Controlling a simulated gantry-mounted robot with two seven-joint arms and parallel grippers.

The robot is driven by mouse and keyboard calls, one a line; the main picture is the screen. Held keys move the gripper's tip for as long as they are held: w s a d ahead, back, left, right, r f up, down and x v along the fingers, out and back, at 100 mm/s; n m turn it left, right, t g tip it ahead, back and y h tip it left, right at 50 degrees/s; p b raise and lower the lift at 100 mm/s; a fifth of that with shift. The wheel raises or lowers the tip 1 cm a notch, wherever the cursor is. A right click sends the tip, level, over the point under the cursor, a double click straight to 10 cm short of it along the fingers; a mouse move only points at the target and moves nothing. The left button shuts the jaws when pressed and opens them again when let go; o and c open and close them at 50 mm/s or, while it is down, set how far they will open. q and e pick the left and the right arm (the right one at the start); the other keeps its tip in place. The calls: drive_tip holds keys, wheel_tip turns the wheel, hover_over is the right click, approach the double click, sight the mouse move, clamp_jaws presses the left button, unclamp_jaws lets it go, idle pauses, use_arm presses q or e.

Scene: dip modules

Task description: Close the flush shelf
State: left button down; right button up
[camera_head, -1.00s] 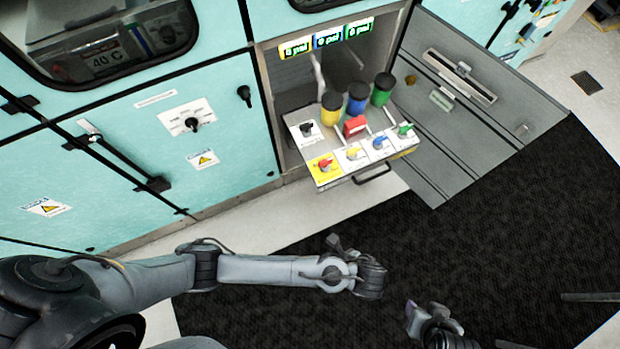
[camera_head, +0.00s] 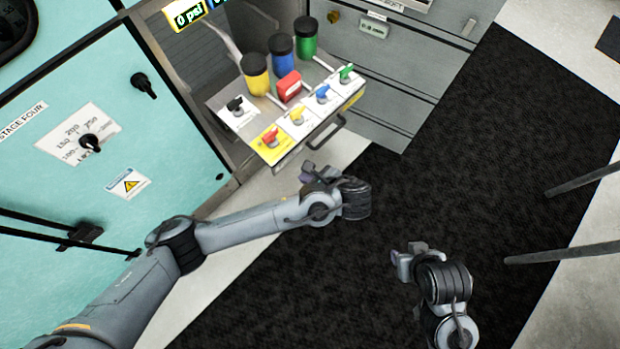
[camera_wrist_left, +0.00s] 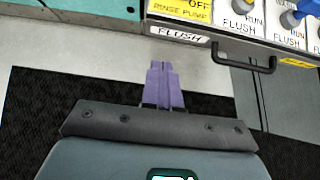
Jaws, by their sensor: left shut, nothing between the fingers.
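The flush shelf (camera_head: 238,128) is pulled out from the cabinet. It carries yellow, blue and green bottles with black caps, a red block and a row of coloured valve knobs. Its black handle (camera_head: 327,131) is on the front face. In the left wrist view the front edge shows a "FLUSH" label (camera_wrist_left: 180,35) and the handle (camera_wrist_left: 245,66). My left gripper (camera_head: 306,175) is in front of and below the shelf, apart from it. Its purple fingers (camera_wrist_left: 163,85) are shut and empty. My right gripper (camera_head: 397,258) is over the dark mat, away from the shelf; its finger opening is too small to tell.
A teal cabinet with a dial (camera_head: 90,143) stands left of the shelf. A grey panel (camera_head: 385,75) lies behind and right of it. The dark floor mat (camera_head: 480,150) is open in front. Two dark bars (camera_head: 565,252) reach in at the right.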

sight(279, 163)
use_arm(q)
drive_tip(key=shift+w+a+f+b, duration=0.8)
drive_tip(key=shift+w+a, duration=0.15)
drive_tip(key=shift+a, duration=0.2)
drive_tip(key=shift+w+a+f+b, duration=0.8)
drive_tip(key=shift+w+a+f, duration=0.1)
drive_tip(key=shift+a, duration=0.25)
drive_tip(key=shift+w+a+f+b, duration=0.8)
drive_tip(key=shift+w+a, duration=0.15)
drive_tip(key=shift+a, duration=0.2)
drive_tip(key=shift+r, duration=0.1)
